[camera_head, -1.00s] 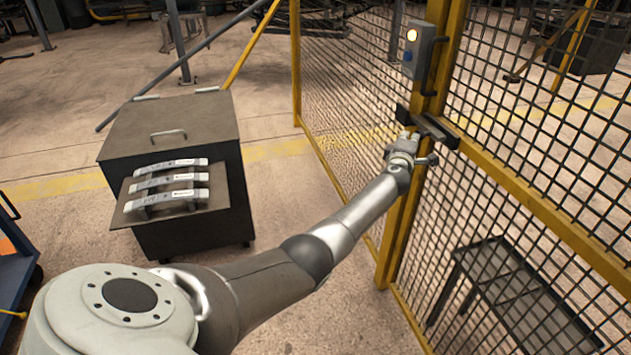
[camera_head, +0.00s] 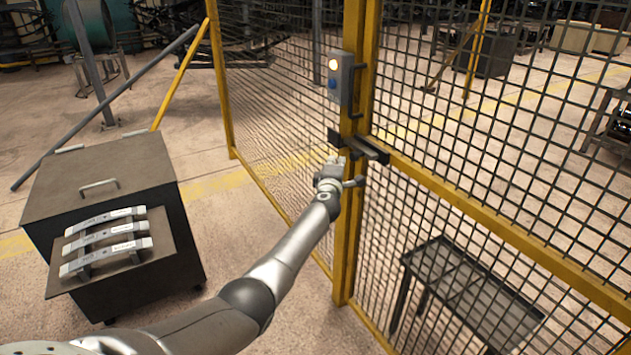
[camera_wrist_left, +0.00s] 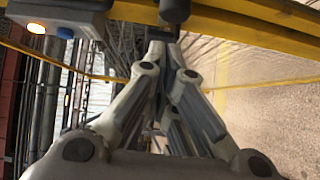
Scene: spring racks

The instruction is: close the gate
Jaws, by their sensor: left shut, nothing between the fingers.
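The gate is a yellow-framed panel of black wire mesh (camera_head: 480,135) on the right, with a yellow rail across its middle. Its upright stands beside another yellow post (camera_head: 352,230), and I cannot tell whether a gap remains between them. A dark latch bar (camera_head: 372,150) crosses the uprights. My left gripper (camera_head: 333,160) is shut and empty at the near side of the latch; whether it touches is unclear. In the left wrist view its fingers (camera_wrist_left: 170,32) come together near a yellow bar (camera_wrist_left: 225,22). My right gripper is not in view.
A grey control box (camera_head: 341,80) with an orange light and a blue button sits above the latch. A dark cabinet (camera_head: 100,190) with several handles stands left. A low metal table (camera_head: 450,290) is behind the mesh. Floor between cabinet and fence is clear.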

